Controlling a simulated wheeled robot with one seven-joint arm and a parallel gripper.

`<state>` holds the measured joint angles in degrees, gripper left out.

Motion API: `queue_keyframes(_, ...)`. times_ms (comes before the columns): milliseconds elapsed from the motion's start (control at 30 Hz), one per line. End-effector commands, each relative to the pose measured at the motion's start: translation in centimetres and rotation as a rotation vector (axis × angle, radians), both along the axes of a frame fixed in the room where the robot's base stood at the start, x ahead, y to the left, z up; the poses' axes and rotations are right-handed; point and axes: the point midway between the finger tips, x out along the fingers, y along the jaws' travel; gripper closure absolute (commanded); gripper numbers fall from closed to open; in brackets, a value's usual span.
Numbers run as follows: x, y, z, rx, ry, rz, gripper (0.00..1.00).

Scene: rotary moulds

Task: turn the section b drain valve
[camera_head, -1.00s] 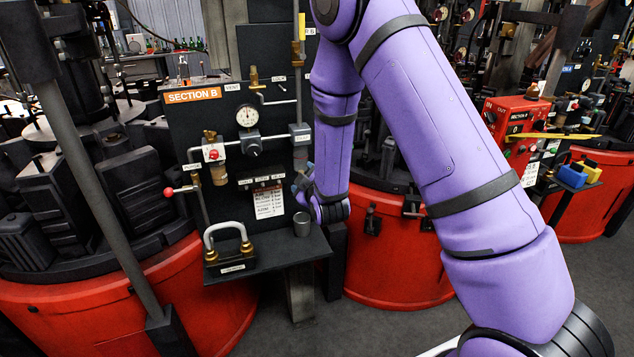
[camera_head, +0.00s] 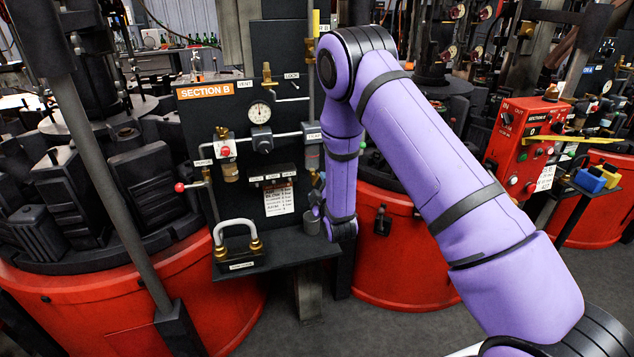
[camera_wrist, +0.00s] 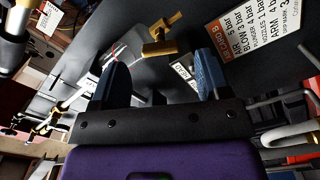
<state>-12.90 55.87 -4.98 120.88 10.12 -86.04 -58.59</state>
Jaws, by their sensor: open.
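The Section B panel (camera_head: 192,120) stands left of my arm in the head view, with its orange label, a round gauge (camera_head: 260,110) and pipework. In the wrist view a brass valve with a flat handle (camera_wrist: 160,47) sits just beyond my fingertips, between them in the picture; it looks apart from both. I cannot read whether the small white tag (camera_wrist: 183,72) beside it says drain. My gripper (camera_wrist: 163,78) is open and empty, with two blue fingertips. In the head view my gripper (camera_head: 317,198) is near the panel's right edge, partly hidden by my forearm, which also covers that valve.
A red-knobbed lever (camera_head: 180,187) sticks out at the panel's left. A red control box (camera_head: 522,150) stands at the right.

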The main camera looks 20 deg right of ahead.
Motion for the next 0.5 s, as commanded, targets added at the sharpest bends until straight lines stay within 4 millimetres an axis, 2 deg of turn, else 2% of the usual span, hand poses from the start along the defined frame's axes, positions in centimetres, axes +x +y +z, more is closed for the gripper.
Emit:
queue_keyframes(200, 2.9, 0.0, 0.1, 0.001, -0.001, 0.0, 0.3)
queue_keyframes(500, 3.8, 0.0, 0.0, 0.0, 0.0, 0.001, 0.3)
